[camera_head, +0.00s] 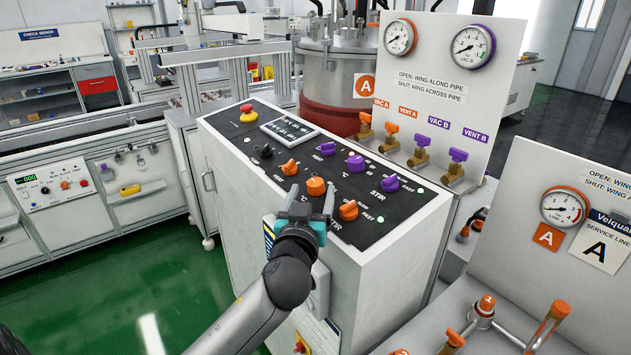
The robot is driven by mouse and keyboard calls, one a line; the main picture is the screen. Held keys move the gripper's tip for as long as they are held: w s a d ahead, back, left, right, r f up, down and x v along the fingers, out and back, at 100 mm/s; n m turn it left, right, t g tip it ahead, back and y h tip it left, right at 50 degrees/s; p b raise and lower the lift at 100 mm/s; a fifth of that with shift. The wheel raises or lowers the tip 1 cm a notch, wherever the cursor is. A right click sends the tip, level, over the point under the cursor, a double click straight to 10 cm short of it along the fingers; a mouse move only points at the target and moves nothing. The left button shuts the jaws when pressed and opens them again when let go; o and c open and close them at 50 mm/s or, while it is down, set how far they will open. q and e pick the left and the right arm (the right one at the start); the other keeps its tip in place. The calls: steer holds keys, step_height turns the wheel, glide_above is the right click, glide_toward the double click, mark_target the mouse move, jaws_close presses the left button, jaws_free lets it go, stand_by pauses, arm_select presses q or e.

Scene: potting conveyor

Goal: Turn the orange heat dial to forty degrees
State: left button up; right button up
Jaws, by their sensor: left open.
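The control console has a black sloping panel (270,182) with a row of orange knobs and a row of purple knobs. The middle orange knob (316,186), which I take as the heat dial, is round and stands between an orange selector (290,167) and the orange stir knob (348,210). My left gripper (311,196) is open at the panel's near edge, its fingers either side of the middle orange knob in the picture. I cannot tell whether they touch it. The dial's scale and pointer are partly hidden and too small to read. My right gripper is not in view.
Purple knobs (356,163) sit just behind the orange ones. A red-and-yellow emergency button (248,112) and a small display (289,130) are at the panel's far left. Gauges (400,38) and valves (420,157) stand behind. A service-line panel (545,240) is at the right.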

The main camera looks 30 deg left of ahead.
mark_target(314, 187)
arm_select(q)
steer(key=shift+x, duration=2.4)
steer(key=shift+d, duration=0.1)
jaws_close()
